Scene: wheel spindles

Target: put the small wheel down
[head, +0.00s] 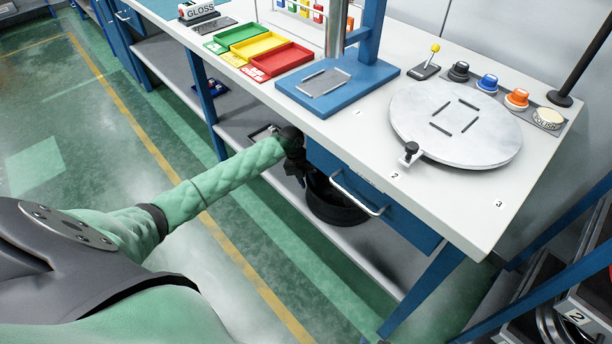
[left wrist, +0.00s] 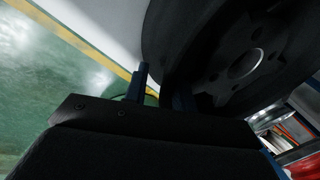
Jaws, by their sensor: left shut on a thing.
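The small wheel (head: 338,208) is black and shows under the bench's drawer, at the lower shelf. The drawer and its handle hide its upper part. My left gripper (head: 299,172) reaches in under the bench top and is shut on the wheel's near left side. In the left wrist view the wheel (left wrist: 225,88) fills the upper right, with its hub hole and bolt holes facing the camera. The fingers (left wrist: 165,92) are at its rim. I cannot tell whether the wheel touches the shelf. My right gripper is not in view.
The lower shelf (head: 370,259) is bare right of the wheel. The blue drawer (head: 400,222) with its handle (head: 357,197) is close above. The bench top (head: 365,143) carries coloured trays, a blue press and a round plate (head: 457,137). A rack with wheels (head: 552,325) stands lower right.

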